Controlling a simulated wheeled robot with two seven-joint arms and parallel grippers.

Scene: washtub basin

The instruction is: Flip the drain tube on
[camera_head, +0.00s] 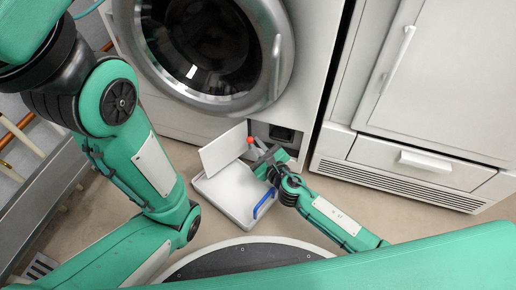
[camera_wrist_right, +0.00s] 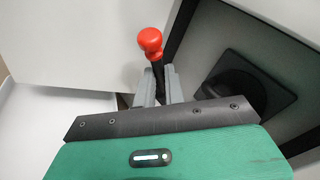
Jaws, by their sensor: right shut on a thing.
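The drain tube (camera_wrist_right: 157,72) is a thin dark stem with a red ball end. In the right wrist view the stem runs between my right gripper's (camera_wrist_right: 160,84) fingers, which are shut on it, and the red end (camera_wrist_right: 150,40) sticks out beyond them. In the head view the red end (camera_head: 250,139) shows at the tips of my right gripper (camera_head: 257,148), in front of the opening low on the washer (camera_head: 230,118). Where the tube meets the washer is hidden. My left arm is at the left, but its gripper is out of view.
A white flap (camera_head: 222,149) stands open left of the tube. A black drain knob (camera_wrist_right: 238,84) sits in the recess right of it. A white tray (camera_head: 212,188) lies on the floor below. A white cabinet (camera_head: 430,90) stands at right.

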